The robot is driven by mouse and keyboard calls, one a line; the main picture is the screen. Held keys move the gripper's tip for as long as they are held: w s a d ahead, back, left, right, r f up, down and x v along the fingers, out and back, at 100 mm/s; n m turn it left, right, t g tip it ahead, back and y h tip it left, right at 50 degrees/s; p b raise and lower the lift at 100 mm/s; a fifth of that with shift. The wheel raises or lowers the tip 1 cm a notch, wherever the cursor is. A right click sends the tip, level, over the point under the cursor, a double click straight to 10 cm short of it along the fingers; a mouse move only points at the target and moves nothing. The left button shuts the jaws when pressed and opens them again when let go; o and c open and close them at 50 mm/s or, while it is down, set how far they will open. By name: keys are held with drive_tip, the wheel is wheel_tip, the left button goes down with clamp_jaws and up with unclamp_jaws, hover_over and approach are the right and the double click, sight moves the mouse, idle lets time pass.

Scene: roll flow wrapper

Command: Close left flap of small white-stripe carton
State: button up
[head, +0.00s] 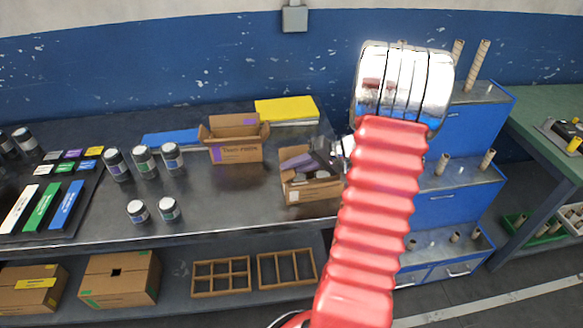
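A small brown carton (313,193) with a small white patch on its front stands open on the dark bench, right of centre. I take it to be the white-stripe carton; a full stripe cannot be made out. Grey and dark shapes show at its opening, and its flaps are hard to tell apart there. My gripper (322,158) is a dark grey shape at the carton's top, beside my red arm. Its fingers are too small and overlapped to read, and I cannot tell whether it touches a flap. My arm hides what lies just right of the carton.
A larger open carton with a purple stripe (236,152) stands behind left. A yellow slab (287,109), a blue slab (172,137) and several jars (144,159) are on the bench. Blue drawer units (445,207) with cardboard tubes stand right. Bench space left of the small carton is clear.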

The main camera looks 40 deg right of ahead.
drive_tip(key=shift+o, duration=1.3)
drive_tip(key=v, duration=1.3)
drive_tip(key=shift+s+d+r, duration=0.15)
drive_tip(key=shift+s+r, duration=0.1)
drive_tip(key=shift+s, duration=0.05)
